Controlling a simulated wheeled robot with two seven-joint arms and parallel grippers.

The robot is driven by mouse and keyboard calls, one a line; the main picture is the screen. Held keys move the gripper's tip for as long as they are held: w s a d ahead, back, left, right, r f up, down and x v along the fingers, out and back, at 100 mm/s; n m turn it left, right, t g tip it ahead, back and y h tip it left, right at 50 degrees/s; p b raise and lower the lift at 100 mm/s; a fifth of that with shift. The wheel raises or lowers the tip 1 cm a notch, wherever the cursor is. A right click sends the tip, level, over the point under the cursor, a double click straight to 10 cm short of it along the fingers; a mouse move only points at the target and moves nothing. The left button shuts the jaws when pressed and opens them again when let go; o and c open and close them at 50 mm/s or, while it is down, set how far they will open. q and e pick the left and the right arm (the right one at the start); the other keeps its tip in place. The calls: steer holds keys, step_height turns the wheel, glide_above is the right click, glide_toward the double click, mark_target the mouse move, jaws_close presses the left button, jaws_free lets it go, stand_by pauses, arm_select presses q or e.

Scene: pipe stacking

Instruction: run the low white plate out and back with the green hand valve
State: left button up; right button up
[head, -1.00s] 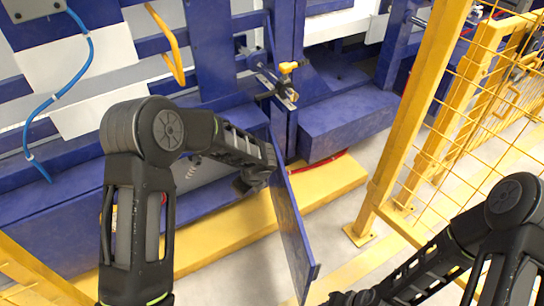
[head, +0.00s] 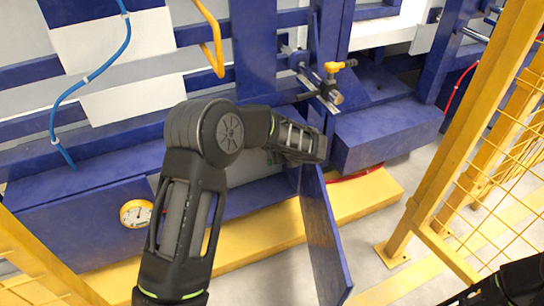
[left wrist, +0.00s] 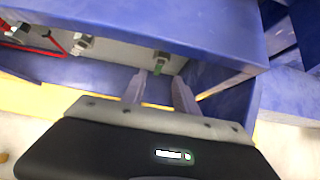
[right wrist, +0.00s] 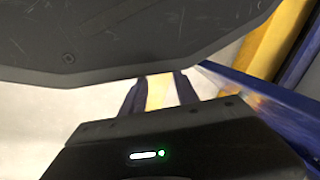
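In the left wrist view a small valve with a green handle (left wrist: 159,67) sits in a low recess, in line with the gap between my left fingertips. My left gripper (left wrist: 160,84) is open; contact with the handle cannot be told. A pale plate surface (left wrist: 118,50) lies behind the valves, and a low pale panel (head: 254,193) shows behind my left arm in the head view. My left wrist hides its fingers in the head view. My right gripper (right wrist: 158,92) is open and empty over pale floor.
A blue door (head: 326,240) stands open right of my left wrist. A yellow-handled valve (head: 335,67), a gauge (head: 137,213) and a yellow mesh fence (head: 490,170) are around.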

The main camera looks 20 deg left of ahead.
arm_select(q)
steer(key=b+x, duration=0.2)
steer(key=x, duration=0.6)
steer(key=shift+a+f, duration=0.15)
steer(key=shift+f, duration=0.05)
steer(key=shift+w, duration=0.1)
jaws_close()
steer(key=shift+b, duration=0.3)
stand_by(0.7)
